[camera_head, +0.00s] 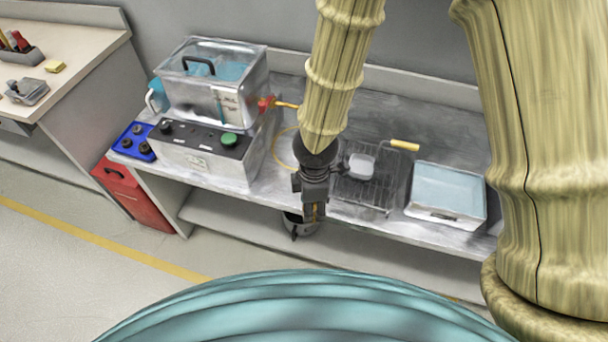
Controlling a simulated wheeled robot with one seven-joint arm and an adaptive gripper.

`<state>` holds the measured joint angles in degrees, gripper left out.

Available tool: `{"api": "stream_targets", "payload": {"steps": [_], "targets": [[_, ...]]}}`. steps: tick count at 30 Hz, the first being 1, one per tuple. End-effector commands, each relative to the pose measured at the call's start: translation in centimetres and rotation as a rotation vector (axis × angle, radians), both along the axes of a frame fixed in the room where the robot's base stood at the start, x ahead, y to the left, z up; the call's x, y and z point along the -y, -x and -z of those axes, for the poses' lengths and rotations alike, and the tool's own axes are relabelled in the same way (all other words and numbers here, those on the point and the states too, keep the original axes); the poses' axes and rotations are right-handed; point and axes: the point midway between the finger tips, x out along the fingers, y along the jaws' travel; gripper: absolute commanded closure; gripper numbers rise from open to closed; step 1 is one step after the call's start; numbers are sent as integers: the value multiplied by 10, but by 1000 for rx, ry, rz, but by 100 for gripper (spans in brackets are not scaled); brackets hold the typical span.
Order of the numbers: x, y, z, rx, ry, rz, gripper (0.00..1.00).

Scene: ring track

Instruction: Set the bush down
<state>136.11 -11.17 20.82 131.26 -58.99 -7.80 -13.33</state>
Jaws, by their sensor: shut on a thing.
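My gripper (312,216) points down near the front edge of the metal bench (260,186), right of the grey control box. It is shut on a small dark ring-like piece (292,221), which looks like the bush. The fingers hide part of the bush. It shows against the bench's front edge and the lower shelf; I cannot tell its exact height or whether it touches anything.
A wire basket (362,190) with a yellow handle lies right of my gripper, then a shallow tray (447,216) with blue inside. Left are the grey box (200,163) with a green button, a lidded tank (190,97) above it, and a blue knob board (126,141).

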Motion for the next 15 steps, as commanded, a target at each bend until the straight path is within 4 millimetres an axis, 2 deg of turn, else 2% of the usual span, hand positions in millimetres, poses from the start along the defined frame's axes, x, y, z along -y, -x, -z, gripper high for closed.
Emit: {"api": "stream_targets", "payload": {"steps": [15], "targets": [[-22, -82, 6, 0, -2, 3, 95]]}}
